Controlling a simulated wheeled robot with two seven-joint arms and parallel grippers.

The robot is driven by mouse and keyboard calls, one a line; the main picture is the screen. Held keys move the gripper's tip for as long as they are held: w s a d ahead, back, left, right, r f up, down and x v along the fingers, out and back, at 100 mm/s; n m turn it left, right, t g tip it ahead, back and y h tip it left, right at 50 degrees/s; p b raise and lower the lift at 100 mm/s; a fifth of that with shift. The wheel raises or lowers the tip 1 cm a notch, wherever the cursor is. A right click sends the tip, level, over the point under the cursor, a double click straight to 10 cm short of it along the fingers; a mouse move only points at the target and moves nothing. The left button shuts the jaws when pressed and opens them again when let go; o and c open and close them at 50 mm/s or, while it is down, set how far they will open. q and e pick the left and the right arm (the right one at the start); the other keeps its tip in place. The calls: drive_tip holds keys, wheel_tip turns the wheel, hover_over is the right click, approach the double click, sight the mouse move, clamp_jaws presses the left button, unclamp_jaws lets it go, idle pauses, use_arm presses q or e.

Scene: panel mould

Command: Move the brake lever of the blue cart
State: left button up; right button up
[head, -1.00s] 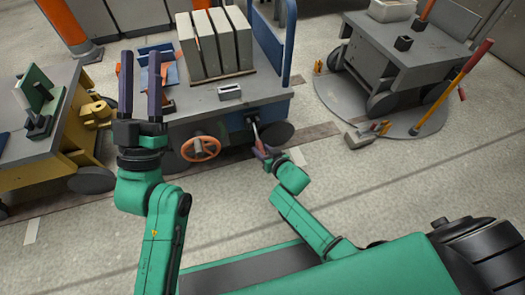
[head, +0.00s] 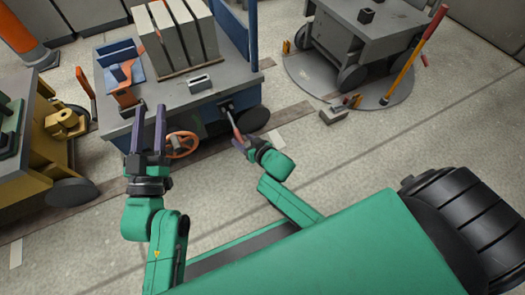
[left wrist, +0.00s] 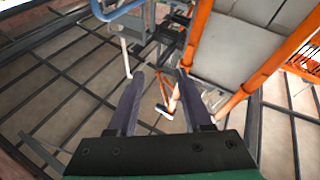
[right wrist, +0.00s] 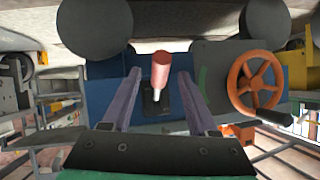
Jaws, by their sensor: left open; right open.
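The blue cart (head: 190,100) stands in the middle of the head view. Its brake lever (head: 235,124) has a reddish grip on a metal shaft, coming out of a dark plate on the blue front panel. In the right wrist view the lever (right wrist: 160,69) points toward me. My right gripper (head: 243,138) is open at the lever; in the right wrist view its fingers (right wrist: 159,78) lie either side of the grip, with no clear contact. My left gripper (head: 151,107) is open and empty, fingers raised before the cart's left front; its fingers (left wrist: 159,75) also show in the left wrist view.
An orange handwheel (head: 182,145) sits on the cart's front, left of the lever. Grey slabs (head: 178,38) stand on its top. A yellow cart (head: 35,165) is close at left. A grey cart (head: 365,38) on a round plate is at right. Floor at right front is clear.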

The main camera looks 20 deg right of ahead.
drive_tip(key=shift+p+v, duration=0.5)
drive_tip(key=shift+v, duration=0.45)
use_arm(q)
drive_tip(key=s+d+f+g+p, duration=0.1)
drive_tip(key=s+f+g, duration=0.3)
drive_tip(key=f, duration=0.5)
drive_tip(key=s+f+g+y+p, duration=0.1)
drive_tip(key=s+f+g+p, duration=0.3)
drive_tip(key=s+f, duration=0.4)
wheel_tip(320, 180, down, 2)
drive_tip(key=shift+s+d+f+n+g+y, duration=0.1)
drive_tip(key=shift+s+d+n+g+y, duration=0.25)
drive_tip(key=shift+g, duration=0.25)
use_arm(e)
drive_tip(key=v, duration=1)
drive_tip(key=shift+s+r, duration=0.1)
